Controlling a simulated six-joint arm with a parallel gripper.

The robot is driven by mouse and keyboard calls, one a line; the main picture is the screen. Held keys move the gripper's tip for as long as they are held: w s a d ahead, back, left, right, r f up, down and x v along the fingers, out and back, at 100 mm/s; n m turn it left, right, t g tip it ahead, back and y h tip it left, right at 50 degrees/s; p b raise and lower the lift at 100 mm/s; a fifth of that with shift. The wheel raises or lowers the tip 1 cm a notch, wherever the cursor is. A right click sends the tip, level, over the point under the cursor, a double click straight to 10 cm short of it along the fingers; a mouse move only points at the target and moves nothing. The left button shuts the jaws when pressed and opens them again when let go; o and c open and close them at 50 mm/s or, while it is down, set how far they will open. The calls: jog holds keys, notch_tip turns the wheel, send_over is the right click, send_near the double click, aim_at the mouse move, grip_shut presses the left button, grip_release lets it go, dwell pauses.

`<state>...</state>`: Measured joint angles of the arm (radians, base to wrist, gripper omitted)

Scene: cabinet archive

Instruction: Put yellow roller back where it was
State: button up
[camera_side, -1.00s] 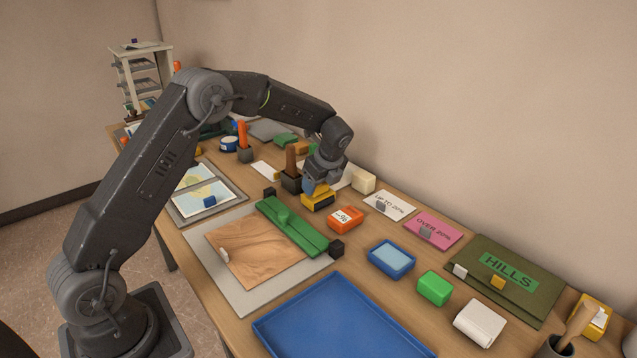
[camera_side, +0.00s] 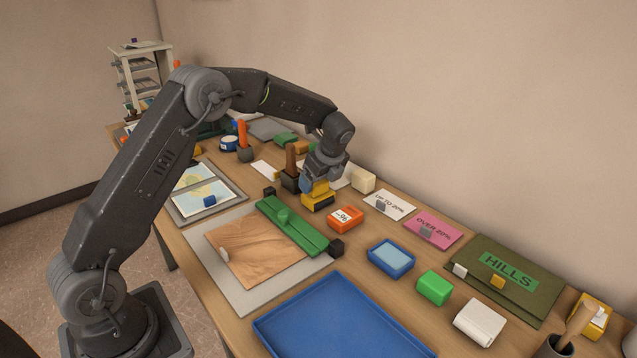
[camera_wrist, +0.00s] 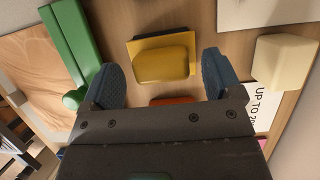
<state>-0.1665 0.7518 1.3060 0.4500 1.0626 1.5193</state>
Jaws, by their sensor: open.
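The yellow roller (camera_side: 318,198) sits on the table behind the green bar, on or next to a flat yellow and dark base. In the wrist view its rounded yellow body (camera_wrist: 161,64) lies over a yellow sheet with a dark edge (camera_wrist: 135,47). My gripper (camera_side: 318,184) is just above it, pointing down. In the wrist view my gripper (camera_wrist: 160,66) has its blue fingers wide apart, one on each side of the yellow body, with visible gaps to both. It is open and holds nothing.
A green bar (camera_side: 290,228) lies on a wooden board to the left. An orange box (camera_side: 345,217) is close by on the right. A dark holder (camera_side: 290,180) stands just behind, and a cream block (camera_side: 362,181) is to the right. The blue tray (camera_side: 335,318) in front is empty.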

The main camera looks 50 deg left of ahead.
jog(key=s+d+r+n+t+h, duration=0.1)
jog(key=s+d+r+n, duration=0.2)
jog(key=r, duration=0.5)
jog(key=s+d+r+n, duration=0.1)
jog(key=s+d+r, duration=0.35)
jog(key=r, duration=0.35)
jog(key=s+d+n+t+h, duration=0.1)
jog(key=s+n, duration=0.3)
jog(key=s, duration=0.4)
jog(key=s+d+n+t+h, duration=0.1)
jog(key=s+d+n, duration=0.3)
jog(key=s, duration=0.4)
jog(key=s+d+n+t+h, duration=0.1)
jog(key=s+d+n+t, duration=0.1)
jog(key=s+n, duration=0.4)
jog(key=s+d, duration=0.1)
jog(key=s, duration=0.1)
jog(key=shift+s+d+t+h, duration=0.2)
jog(key=shift+s+t+h, duration=0.1)
jog(key=shift+s, duration=0.05)
